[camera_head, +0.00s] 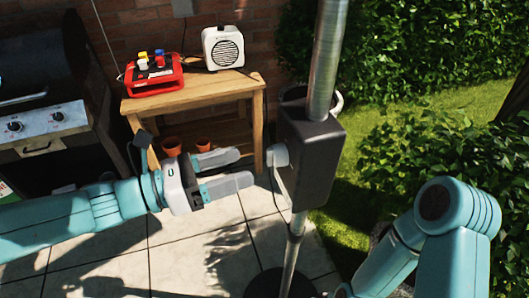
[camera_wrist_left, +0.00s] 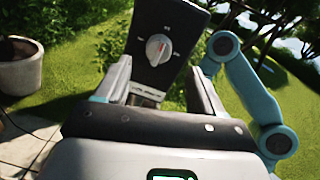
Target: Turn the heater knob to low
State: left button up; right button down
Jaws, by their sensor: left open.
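The heater's dark control box (camera_head: 311,145) sits on a metal pole in the middle of the head view. Its pale round knob (camera_head: 278,156) sticks out from the box's left face. In the left wrist view the knob (camera_wrist_left: 158,49) shows face-on on a dark panel, with small marks around it that are too small to read. My left gripper (camera_head: 236,169) is open, its two fingers pointing right at the knob, a short gap away. The knob appears between the fingers in the left wrist view (camera_wrist_left: 160,85). My right gripper is out of view.
A wooden table (camera_head: 200,92) behind holds a red toolbox-like item (camera_head: 153,77) and a white speaker-like box (camera_head: 223,47). Terracotta pots (camera_head: 171,146) stand on its lower shelf. A barbecue grill (camera_head: 45,125) is at left, hedges (camera_head: 430,40) at right.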

aim_at(267, 158)
pick_arm(q)
jog(key=x, duration=0.6)
jog(key=shift+d, duration=0.3)
jog(key=shift+w, duration=0.1)
jog(key=shift+f, duration=0.1)
jog(key=c, duration=1.1)
